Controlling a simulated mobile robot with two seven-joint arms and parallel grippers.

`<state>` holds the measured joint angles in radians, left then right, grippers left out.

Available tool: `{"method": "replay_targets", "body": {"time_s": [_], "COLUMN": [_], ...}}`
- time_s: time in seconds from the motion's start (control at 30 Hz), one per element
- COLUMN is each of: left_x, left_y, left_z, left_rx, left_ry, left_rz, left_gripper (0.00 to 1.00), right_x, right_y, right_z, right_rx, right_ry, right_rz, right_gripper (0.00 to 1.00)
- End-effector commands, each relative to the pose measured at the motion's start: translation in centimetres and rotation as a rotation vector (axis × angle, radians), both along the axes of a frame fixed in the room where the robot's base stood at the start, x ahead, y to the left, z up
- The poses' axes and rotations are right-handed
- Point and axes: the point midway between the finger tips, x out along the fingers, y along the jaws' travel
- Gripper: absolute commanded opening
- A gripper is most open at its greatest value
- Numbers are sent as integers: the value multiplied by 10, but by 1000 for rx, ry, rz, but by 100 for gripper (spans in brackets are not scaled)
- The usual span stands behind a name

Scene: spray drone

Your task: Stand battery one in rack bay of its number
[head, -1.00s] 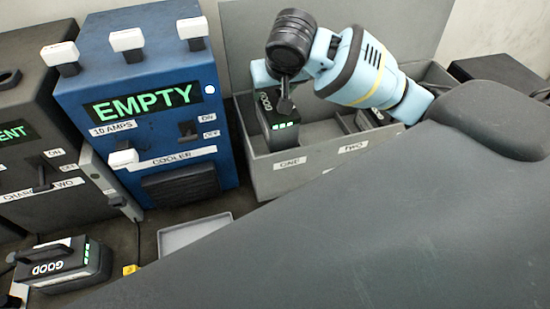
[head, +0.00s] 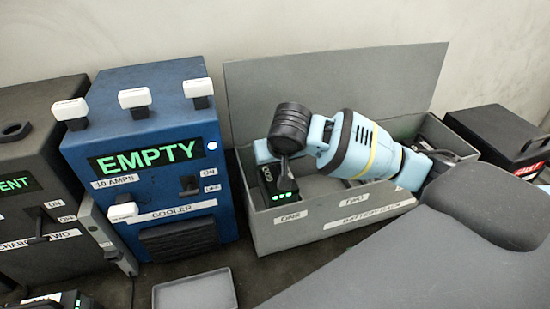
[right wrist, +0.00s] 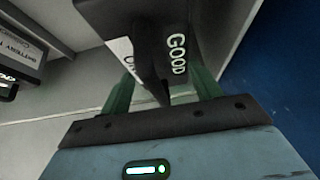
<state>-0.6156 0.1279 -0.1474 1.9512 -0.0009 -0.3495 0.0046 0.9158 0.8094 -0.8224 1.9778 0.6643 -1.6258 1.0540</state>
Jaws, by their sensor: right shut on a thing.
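Battery one (head: 279,189) is a dark block with green lights, upright at the left end of the grey rack (head: 330,226), behind the label ONE. Its lower part is hidden by the rack's front wall, so I cannot tell whether it touches the floor of the bay. My right gripper (head: 284,160) is shut on its handle from above. My left gripper is not in view.
A blue cooler (head: 150,165) reading EMPTY stands left of the rack, with a dark charger (head: 35,180) beyond it. A shallow grey tray (head: 195,291) lies in front. A black box (head: 498,137) stands right of the rack. Part of another battery (head: 55,299) shows bottom left.

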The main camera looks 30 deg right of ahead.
Motion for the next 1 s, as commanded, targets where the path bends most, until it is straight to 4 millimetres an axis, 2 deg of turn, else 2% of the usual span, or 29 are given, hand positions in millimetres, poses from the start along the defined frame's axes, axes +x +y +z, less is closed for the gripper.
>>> {"method": "replay_targets", "body": {"time_s": [0.4,1.0], "left_x": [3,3], "left_y": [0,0], "left_z": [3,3], "left_rx": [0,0], "left_ry": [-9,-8], "left_rz": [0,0], "left_gripper": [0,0], "right_x": [2,2], "right_y": [0,0], "right_z": [-38,-45], "right_rx": [0,2], "right_ry": [-10,-12], "right_rz": [-1,-1], "right_gripper": [0,0]}}
